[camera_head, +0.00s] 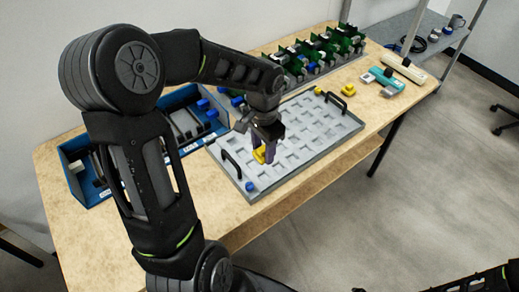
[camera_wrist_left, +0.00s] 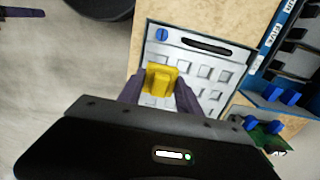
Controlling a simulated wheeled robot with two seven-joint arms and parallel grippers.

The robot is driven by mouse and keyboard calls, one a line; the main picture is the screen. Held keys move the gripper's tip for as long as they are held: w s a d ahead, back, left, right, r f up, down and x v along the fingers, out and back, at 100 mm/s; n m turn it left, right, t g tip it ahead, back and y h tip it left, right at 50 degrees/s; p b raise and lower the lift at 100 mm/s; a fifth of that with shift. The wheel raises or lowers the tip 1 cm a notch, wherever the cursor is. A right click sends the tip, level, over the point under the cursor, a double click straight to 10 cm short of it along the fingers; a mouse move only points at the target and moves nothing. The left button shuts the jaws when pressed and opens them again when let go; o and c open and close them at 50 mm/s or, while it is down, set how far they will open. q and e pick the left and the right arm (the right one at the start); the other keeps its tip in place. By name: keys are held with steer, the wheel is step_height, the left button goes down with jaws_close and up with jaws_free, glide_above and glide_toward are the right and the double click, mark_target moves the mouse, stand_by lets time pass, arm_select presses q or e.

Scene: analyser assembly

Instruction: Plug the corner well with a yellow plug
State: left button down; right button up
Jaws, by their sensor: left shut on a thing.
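My left gripper (camera_head: 262,150) is shut on a yellow plug (camera_head: 259,155) over the near-left part of the grey tray (camera_head: 290,172). In the left wrist view the yellow plug (camera_wrist_left: 160,80) sits between the purple fingers, in front of the tray's square wells. I cannot tell whether it touches the tray. A blue plug (camera_head: 250,187) is at the tray's near corner, also seen in the left wrist view (camera_wrist_left: 162,34). Two yellow pieces, a larger one (camera_head: 348,90) and a smaller one (camera_head: 318,91), are at the far end. My right gripper's fingertips are not clear.
The tray has black handles (camera_head: 231,164) at both ends. A blue bin (camera_head: 75,152) with dark parts stands left, behind my arm. Green boards (camera_head: 320,50) stand in a rack behind the tray. Teal and white tools (camera_head: 385,80) lie right. The wooden table's (camera_head: 215,220) front strip is clear.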

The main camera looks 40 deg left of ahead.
arm_select(q)
steer(key=shift+w+d+f, duration=0.1)
steer(key=shift+w, duration=0.2)
steer(key=shift+s, duration=0.15)
arm_select(e)
steer(key=shift+w, duration=0.15)
arm_select(q)
steer(key=shift+f+b, duration=2.9)
steer(key=shift+f, duration=0.9)
steer(key=shift+f+b, duration=0.85)
steer(key=shift+f, duration=0.2)
arm_select(e)
step_height(320, 180, down, 7)
steer(key=shift+w, duration=0.4)
arm_select(q)
steer(key=shift+f, duration=0.3)
arm_select(e)
steer(key=shift+a+f, duration=0.1)
steer(key=shift+f, duration=0.1)
arm_select(q)
steer(key=c, duration=0.7)
jaws_free()
steer(key=shift+c, duration=0.2)
